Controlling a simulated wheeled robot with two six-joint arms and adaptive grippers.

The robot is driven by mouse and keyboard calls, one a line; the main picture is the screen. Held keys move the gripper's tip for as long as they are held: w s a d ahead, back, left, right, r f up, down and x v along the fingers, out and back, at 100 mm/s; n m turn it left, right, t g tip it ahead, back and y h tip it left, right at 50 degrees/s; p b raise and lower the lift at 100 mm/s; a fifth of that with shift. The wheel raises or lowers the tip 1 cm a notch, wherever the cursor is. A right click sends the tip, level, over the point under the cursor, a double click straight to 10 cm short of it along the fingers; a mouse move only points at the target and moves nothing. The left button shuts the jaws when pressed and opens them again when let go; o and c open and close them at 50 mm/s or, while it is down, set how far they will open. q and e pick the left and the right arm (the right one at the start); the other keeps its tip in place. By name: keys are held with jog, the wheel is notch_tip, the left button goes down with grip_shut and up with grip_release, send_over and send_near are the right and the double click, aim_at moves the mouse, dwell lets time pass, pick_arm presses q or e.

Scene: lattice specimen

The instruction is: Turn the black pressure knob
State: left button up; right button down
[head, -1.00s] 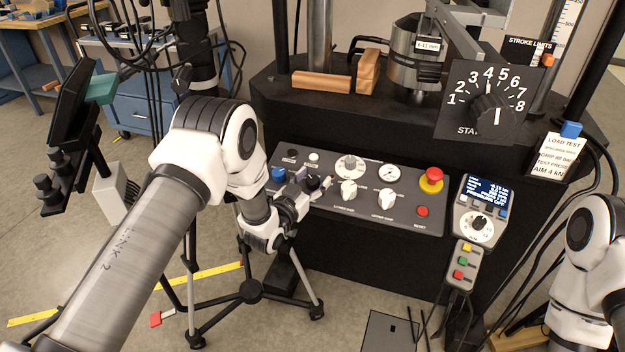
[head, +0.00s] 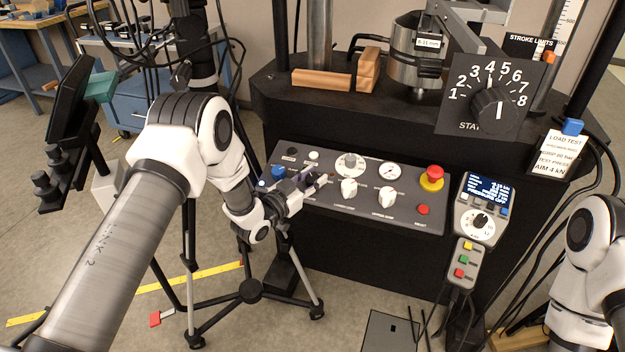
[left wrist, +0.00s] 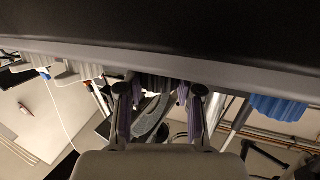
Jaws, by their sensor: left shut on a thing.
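The control panel (head: 400,212) slopes on the front of the black machine. The black pressure knob (left wrist: 154,84) is on its left part, between a blue knob (head: 279,172) and a white knob (head: 349,188). My left gripper (head: 312,183) is at the black knob and mostly hides it in the head view. In the left wrist view, my left gripper's purple-padded fingers (left wrist: 158,108) stand on both sides of the dark ribbed knob, shut on it. The blue knob (left wrist: 279,107) is clear of the fingers there. My right gripper is out of view.
A red emergency button (head: 432,178) and a gauge (head: 390,172) are on the panel's right part. A handheld controller with a lit screen (head: 487,190) hangs right of the panel. A tripod (head: 250,291) stands on the floor below my left arm.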

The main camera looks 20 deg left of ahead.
pick_arm(q)
jog(key=m+g+h+b, duration=0.1)
jog(key=m+g+h, duration=0.3)
jog(key=m+h, duration=0.1)
jog(key=shift+m, duration=0.3)
jog(key=shift+g+h, duration=0.3)
jog(key=o, duration=1.2)
jog(key=v, duration=1.2)
